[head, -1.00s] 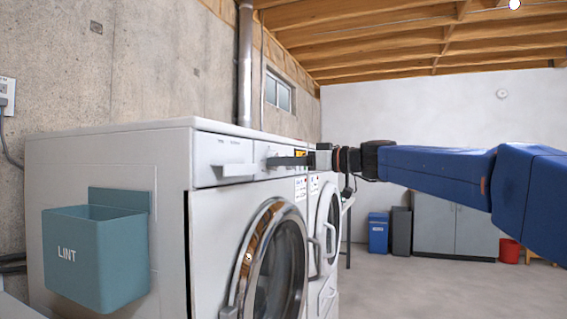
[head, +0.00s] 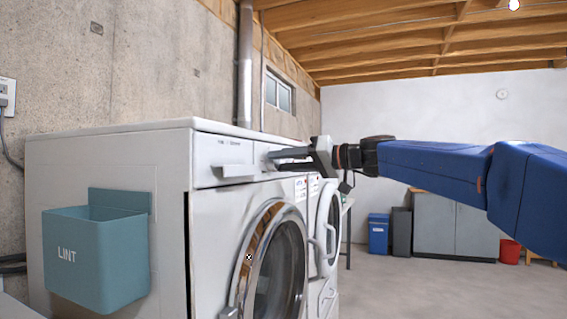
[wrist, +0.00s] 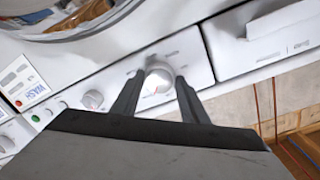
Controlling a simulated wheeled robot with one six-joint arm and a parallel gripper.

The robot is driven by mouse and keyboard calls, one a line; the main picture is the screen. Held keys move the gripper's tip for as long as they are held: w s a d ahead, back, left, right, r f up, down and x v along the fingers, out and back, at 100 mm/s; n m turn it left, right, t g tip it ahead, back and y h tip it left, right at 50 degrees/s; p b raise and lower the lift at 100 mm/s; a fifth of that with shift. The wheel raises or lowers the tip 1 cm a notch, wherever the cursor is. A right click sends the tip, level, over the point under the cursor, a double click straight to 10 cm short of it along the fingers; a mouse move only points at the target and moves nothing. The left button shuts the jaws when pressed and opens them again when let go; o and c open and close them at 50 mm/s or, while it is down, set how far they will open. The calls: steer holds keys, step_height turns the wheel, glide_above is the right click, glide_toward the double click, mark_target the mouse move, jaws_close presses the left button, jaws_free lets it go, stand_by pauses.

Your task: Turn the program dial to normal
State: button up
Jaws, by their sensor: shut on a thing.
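The program dial (wrist: 158,76) is a round silver-white knob with a red pointer mark, on the white panel of the near machine. The small print around it is too blurred to read, so I cannot tell which setting it points to. My gripper (head: 277,160) reaches in from the right to this panel. In the wrist view its two dark fingers lie on either side of the dial, shut on it. In the head view the fingers and gripper body hide the dial.
The near machine (head: 158,128) has a drawer handle left of my gripper and a round glass door (head: 276,262) below. A second machine (head: 328,222) stands beyond it. A teal lint bin (head: 92,258) hangs on the near side. The floor to the right is open.

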stand_by(0.4)
steer(key=o, duration=1.1)
steer(key=shift+c, duration=0.2)
steer(key=v, duration=1.7)
steer(key=shift+d, duration=0.2)
steer(key=shift+s, duration=0.1)
steer(key=s+d+f+m+h, duration=0.1)
steer(key=s+f+m+h, duration=0.15)
steer(key=s+f, duration=0.45)
steer(key=s+d+f+m+g+h, duration=0.1)
steer(key=s+f+h, duration=0.2)
steer(key=f, duration=0.7)
steer(key=s+d+f+m+h, duration=0.1)
steer(key=s+f+h, duration=0.1)
steer(key=s+f, duration=0.5)
steer(key=s+d+f+h, duration=0.2)
steer(key=s+d+f, duration=0.2)
steer(key=f, duration=0.5)
steer(key=s+d+f+m+h, duration=0.1)
steer(key=s+d+f+h, duration=0.2)
steer(key=s+f, duration=0.3)
steer(key=s+d+f+m+g+h, duration=0.1)
steer(key=s+d+f+h, duration=0.2)
steer(key=f, duration=0.9)
steer(key=s+d, duration=0.2)
steer(key=d, duration=0.1)
steer(key=shift+s, duration=0.35)
